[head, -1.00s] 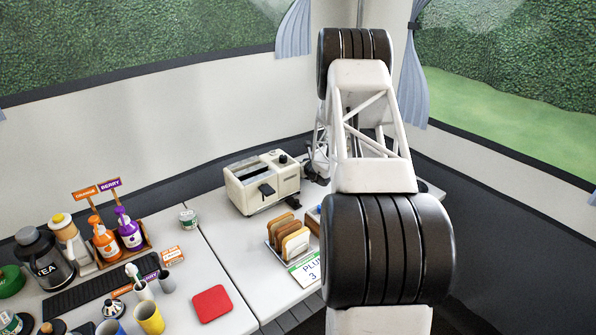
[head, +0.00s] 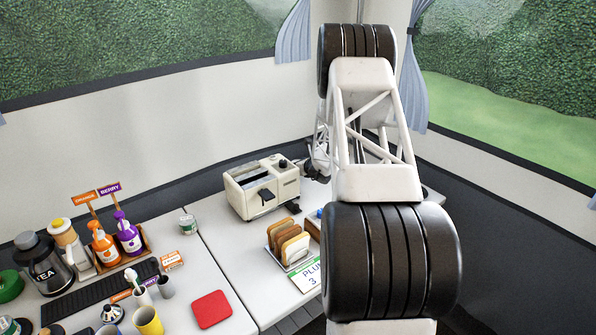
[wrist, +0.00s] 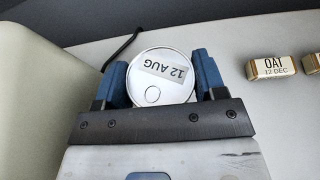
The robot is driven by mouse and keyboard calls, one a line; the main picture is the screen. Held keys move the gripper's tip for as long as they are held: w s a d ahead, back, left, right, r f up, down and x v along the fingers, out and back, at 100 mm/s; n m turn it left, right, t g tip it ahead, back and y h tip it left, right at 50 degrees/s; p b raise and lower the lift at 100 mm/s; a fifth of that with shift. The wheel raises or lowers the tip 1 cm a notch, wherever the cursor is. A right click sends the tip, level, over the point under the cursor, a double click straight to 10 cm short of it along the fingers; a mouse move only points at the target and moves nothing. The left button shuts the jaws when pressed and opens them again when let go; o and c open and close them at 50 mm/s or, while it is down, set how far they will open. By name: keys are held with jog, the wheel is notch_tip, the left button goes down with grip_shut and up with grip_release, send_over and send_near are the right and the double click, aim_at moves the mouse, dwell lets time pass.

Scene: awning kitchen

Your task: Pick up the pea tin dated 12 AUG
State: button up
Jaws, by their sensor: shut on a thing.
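The tin (wrist: 160,72) marked "12 AUG" shows in the wrist view, its round silver lid and ring pull facing the camera and its label upside down. My gripper (wrist: 162,80) has its two blue fingers on either side of the tin and is shut on it. Whether the tin still rests on the table cannot be told. In the head view my own arm hides the gripper and this tin.
A cream toaster (head: 262,188) stands near my arm; a cream surface also fills the wrist view's left side. A bar marked "OAT 12 DEC" (wrist: 271,67) lies right of the tin. A toast rack (head: 289,243), a red mat (head: 211,309) and several cups and bottles are on the tables.

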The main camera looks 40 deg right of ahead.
notch_tip(320, 180, up, 7)
jog(key=shift+f, duration=0.15)
dwell(0.5)
